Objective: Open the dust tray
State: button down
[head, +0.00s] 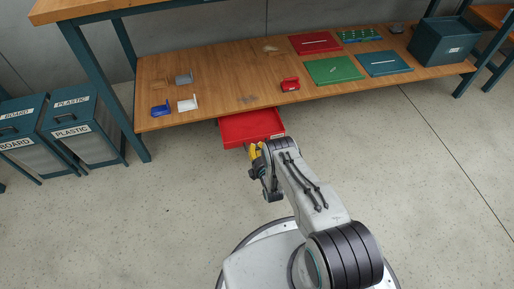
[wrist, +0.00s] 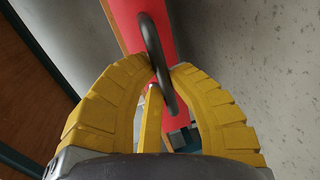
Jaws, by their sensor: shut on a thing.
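The dust tray (head: 252,128) is a red open drawer under the front edge of the workbench. It stands partly pulled out in the head view, with its inside showing. Its red front (wrist: 127,22) fills the upper middle of the wrist view, with a dark curved handle (wrist: 152,45) on it. My gripper (wrist: 162,78) has yellow ribbed fingers, which are closed around the handle. In the head view my gripper (head: 257,152) is at the front of the tray, partly hidden by my wrist.
Labelled waste bins (head: 82,128) stand at left. The floor around the tray is clear.

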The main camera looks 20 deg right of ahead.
jog(key=c, duration=1.1)
grip_release()
jog(key=shift+w+r, duration=0.1)
jog(key=shift+r, duration=0.05)
notch_tip(320, 180, up, 7)
jog(key=shift+w+f, duration=0.1)
jog(key=shift+r, duration=1.5)
